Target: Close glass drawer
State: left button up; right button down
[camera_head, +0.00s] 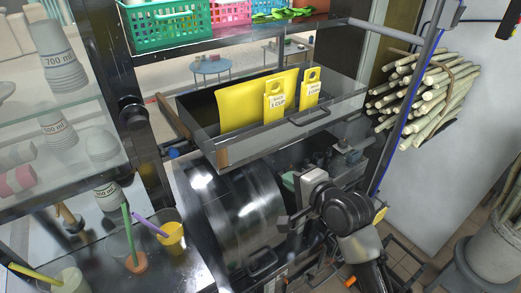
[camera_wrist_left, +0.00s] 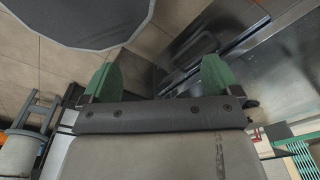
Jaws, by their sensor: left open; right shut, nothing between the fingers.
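The drawer (camera_head: 262,138) with see-through walls is in the middle of the head view, below the crate shelf. It stands out from the frame, with a dark handle (camera_head: 313,115) on its front. Yellow sheets and two yellow tags marked "1 CUP" (camera_head: 274,100) stand in it. My right gripper (camera_head: 286,222) is shut and empty, below the drawer and in front of the dark drum, apart from the handle. My left gripper (camera_wrist_left: 159,80) shows only in the left wrist view, with its green fingertips spread apart and nothing between them.
A glass case with cups (camera_head: 60,75) stands at the left. Cups with straws (camera_head: 172,238) are on the counter at the lower left. A green crate (camera_head: 165,25) sits on the shelf above. Sugarcane (camera_head: 425,95) is stacked at the right.

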aim_at(256, 156)
jog(key=p+x, duration=0.1)
jog(key=x, duration=0.3)
jog(key=p+x, duration=0.1)
jog(key=x, duration=0.2)
jog(key=p+x, duration=0.2)
jog(key=x, duration=0.2)
jog(key=shift+w+a+r, duration=0.25)
jog(key=shift+w+r, duration=0.05)
jog(key=shift+w, duration=0.05)
pick_arm(q)
jog(key=shift+s+r, duration=0.2)
jog(key=shift+r, duration=0.9)
jog(key=shift+s+r, duration=0.15)
jog(key=shift+r, duration=0.9)
pick_arm(e)
jog(key=shift+w+a+f, duration=0.2)
jog(key=shift+w+a, duration=0.1)
jog(key=shift+w, duration=0.2)
pick_arm(q)
jog(key=shift+s, duration=0.1)
